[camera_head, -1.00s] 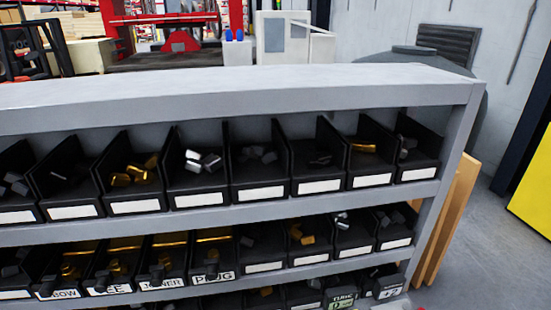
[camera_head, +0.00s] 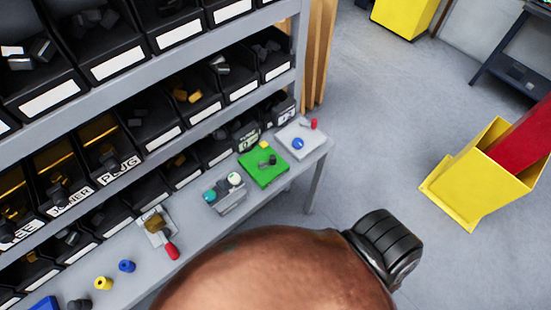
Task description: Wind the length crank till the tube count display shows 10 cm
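A green plate (camera_head: 264,168) with a small dark crank-like part and a yellow piece lies on the bench ledge in the head view. A grey plate (camera_head: 300,140) with a blue knob and a red handle sits right of the green one. I cannot tell which handle is the length crank. No 10 cm reading is legible. Neither of my grippers is recognisable in view.
A large brown rounded shape (camera_head: 265,275) with a black ribbed block (camera_head: 385,245) covers the bottom middle. A red-handled fixture (camera_head: 160,230) and a small grey box (camera_head: 226,194) stand on the ledge. A yellow bin (camera_head: 470,175) is on open floor right.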

